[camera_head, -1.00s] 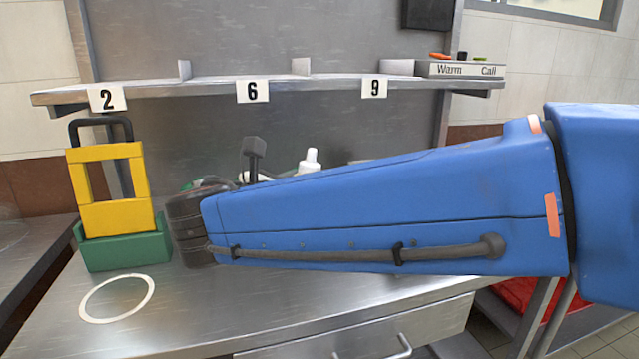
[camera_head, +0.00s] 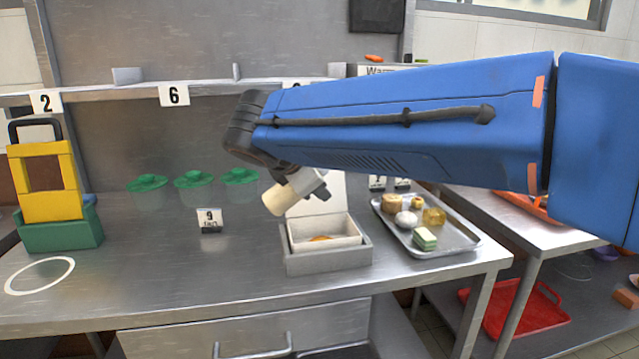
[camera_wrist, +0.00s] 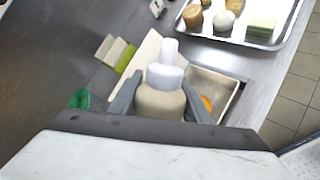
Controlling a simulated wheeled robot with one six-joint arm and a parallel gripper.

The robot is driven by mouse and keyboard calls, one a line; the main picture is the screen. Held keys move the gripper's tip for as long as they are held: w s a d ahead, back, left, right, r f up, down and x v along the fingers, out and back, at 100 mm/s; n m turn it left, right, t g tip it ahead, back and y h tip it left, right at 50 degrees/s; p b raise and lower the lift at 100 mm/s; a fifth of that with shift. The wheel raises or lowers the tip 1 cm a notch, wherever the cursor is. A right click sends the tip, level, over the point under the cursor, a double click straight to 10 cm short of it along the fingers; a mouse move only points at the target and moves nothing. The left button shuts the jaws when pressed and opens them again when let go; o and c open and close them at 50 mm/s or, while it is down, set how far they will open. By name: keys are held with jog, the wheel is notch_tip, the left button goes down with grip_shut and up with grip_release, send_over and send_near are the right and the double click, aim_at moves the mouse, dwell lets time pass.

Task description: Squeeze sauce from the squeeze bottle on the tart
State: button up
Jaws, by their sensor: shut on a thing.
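My gripper (camera_head: 305,185) is shut on the squeeze bottle (camera_wrist: 161,100), which has a beige body and a white cap and nozzle. The bottle also shows in the head view (camera_head: 276,200), tilted above the left side of an open white box (camera_head: 350,242). The tart (camera_head: 320,238) seems to be the orange thing inside this box, mostly hidden by its front wall. In the wrist view the orange tart (camera_wrist: 207,103) shows partly, right of the bottle, behind a gripper finger.
The box sits in a grey holder (camera_head: 328,262). A metal tray (camera_head: 455,240) with several small foods stands to the right. Several green-lidded cups (camera_head: 194,180) stand at the back left, near a small number sign (camera_head: 209,220).

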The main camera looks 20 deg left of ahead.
jog(key=s+a+f+m+g+y, duration=0.1)
jog(key=g+y, duration=0.1)
jog(key=y, duration=0.1)
jog(key=s+a+m+g+y, duration=0.1)
jog(key=a+m+g+y, duration=0.1)
jog(key=y, duration=0.1)
jog(key=s+a+f+m+g+y, duration=0.1)
jog(key=a+m+y, duration=0.1)
jog(key=y, duration=0.1)
jog(key=shift+f+g, duration=0.35)
jog(key=shift+g, duration=0.05)
jog(key=shift+w+d+r+m+g+y, duration=0.15)
jog(key=shift+d+m+g+y, duration=0.1)
jog(key=shift+m+y, duration=0.45)
jog(key=shift+w+d+r+m+g+y, duration=0.1)
jog(key=shift+d+m+g+y, duration=0.2)
jog(key=shift+y, duration=0.65)
jog(key=shift+w+d+r+m+g+y, duration=0.15)
jog(key=shift+m+g+y, duration=0.1)
jog(key=shift+m+y, duration=0.5)
jog(key=shift+r, duration=0.1)
jog(key=c, duration=0.3)
jog(key=shift+c, duration=0.2)
dwell(0.4)
